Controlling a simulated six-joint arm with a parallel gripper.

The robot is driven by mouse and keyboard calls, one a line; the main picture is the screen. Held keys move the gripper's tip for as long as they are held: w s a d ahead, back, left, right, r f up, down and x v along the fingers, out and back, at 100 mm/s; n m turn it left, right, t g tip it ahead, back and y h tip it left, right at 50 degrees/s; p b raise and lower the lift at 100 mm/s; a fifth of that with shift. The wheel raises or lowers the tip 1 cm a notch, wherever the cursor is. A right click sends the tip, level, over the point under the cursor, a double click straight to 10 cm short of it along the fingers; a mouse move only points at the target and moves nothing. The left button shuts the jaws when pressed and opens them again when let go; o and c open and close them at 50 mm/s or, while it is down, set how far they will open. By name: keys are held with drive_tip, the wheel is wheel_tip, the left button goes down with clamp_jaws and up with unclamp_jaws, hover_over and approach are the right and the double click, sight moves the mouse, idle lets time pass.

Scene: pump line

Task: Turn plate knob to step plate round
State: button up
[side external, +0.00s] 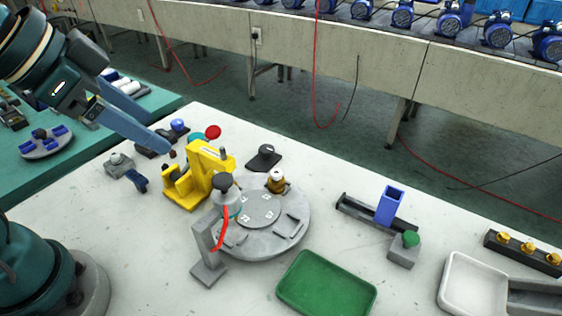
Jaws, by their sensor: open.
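A round grey plate (293,240) lies on the white table, with a raised centre disc marked with small white labels and slots near its rim. A brass-coloured part with a white top (276,182) stands on its far edge. A dark round knob (222,182) tops a grey fixture over the plate's left side. I cannot tell which knob turns the plate. My gripper (168,146) is open at the upper left, behind the yellow fixture and apart from the plate; its fingertips are small and partly unclear.
A yellow fixture (182,192) stands left of the plate, with a red knob (213,132) behind it. A grey post with a red strip (207,262) stands at the plate's front left. A green tray (325,290) lies in front.

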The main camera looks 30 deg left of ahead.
drive_tip(key=w+r+m+h, duration=0.1)
drive_tip(key=w+r+m, duration=0.15)
drive_tip(key=w, duration=0.75)
drive_tip(key=m+g+h, duration=0.1)
drive_tip(key=m+g, duration=0.2)
hover_over(266, 148)
drive_tip(key=s+a, duration=0.2)
drive_tip(key=shift+n, duration=0.25)
drive_tip(key=f, duration=1.6)
drive_tip(key=shift+w+d+f, duration=0.2)
drive_tip(key=shift+f, duration=0.1)
drive_tip(key=f, duration=0.2)
drive_tip(key=w+d+f, duration=0.1)
drive_tip(key=shift+f+g, duration=0.3)
drive_tip(key=shift+f, duration=0.05)
drive_tip(key=shift+w+d+f, duration=0.15)
drive_tip(key=shift+f, duration=0.4)
clamp_jaws()
